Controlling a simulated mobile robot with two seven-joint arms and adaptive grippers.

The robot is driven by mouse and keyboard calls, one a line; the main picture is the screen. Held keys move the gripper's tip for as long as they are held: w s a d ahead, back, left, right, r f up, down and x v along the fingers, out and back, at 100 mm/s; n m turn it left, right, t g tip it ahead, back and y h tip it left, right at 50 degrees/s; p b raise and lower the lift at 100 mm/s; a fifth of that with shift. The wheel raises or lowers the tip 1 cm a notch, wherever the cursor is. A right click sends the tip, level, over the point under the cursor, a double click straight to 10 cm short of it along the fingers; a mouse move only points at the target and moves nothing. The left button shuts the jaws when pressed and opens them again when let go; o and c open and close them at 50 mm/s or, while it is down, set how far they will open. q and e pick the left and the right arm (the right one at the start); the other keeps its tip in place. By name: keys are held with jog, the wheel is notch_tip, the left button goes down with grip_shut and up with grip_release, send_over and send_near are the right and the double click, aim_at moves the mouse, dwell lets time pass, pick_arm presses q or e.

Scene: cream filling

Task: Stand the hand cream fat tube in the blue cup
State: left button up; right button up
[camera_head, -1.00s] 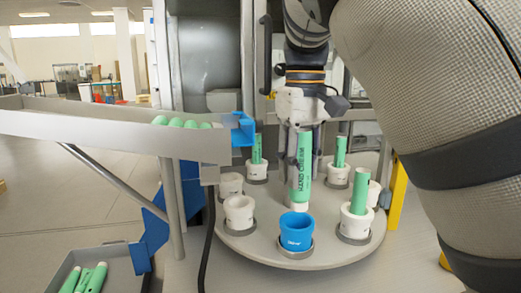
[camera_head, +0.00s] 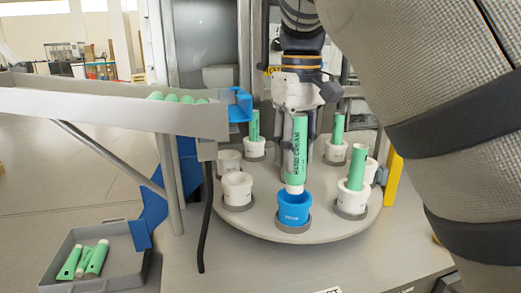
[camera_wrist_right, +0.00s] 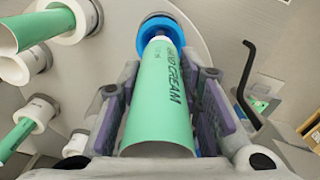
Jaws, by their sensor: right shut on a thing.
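The green hand cream fat tube (camera_head: 298,150) is upright with its white cap down. My right gripper (camera_head: 297,160) is shut on it, and its pads show on both sides of the tube in the right wrist view (camera_wrist_right: 160,110). The blue cup (camera_head: 293,211) stands on the round table directly below the tube. The cap is at the cup's rim; I cannot tell whether it is inside. In the right wrist view the blue cup (camera_wrist_right: 157,22) shows around the cap end of the tube (camera_wrist_right: 158,85). My left gripper is not in view.
White cups stand around the turntable (camera_head: 257,228); an empty white cup (camera_head: 237,187) is left of the blue cup, and a filled white cup (camera_head: 352,199) is right. A chute (camera_head: 100,108) and a grey bin (camera_head: 127,264) with tubes are at left.

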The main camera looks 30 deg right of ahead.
aim_at(298, 116)
jog(key=shift+f, duration=0.1)
jog(key=shift+f, duration=2.7)
jog(key=o, duration=1)
notch_tip(298, 116, up, 12)
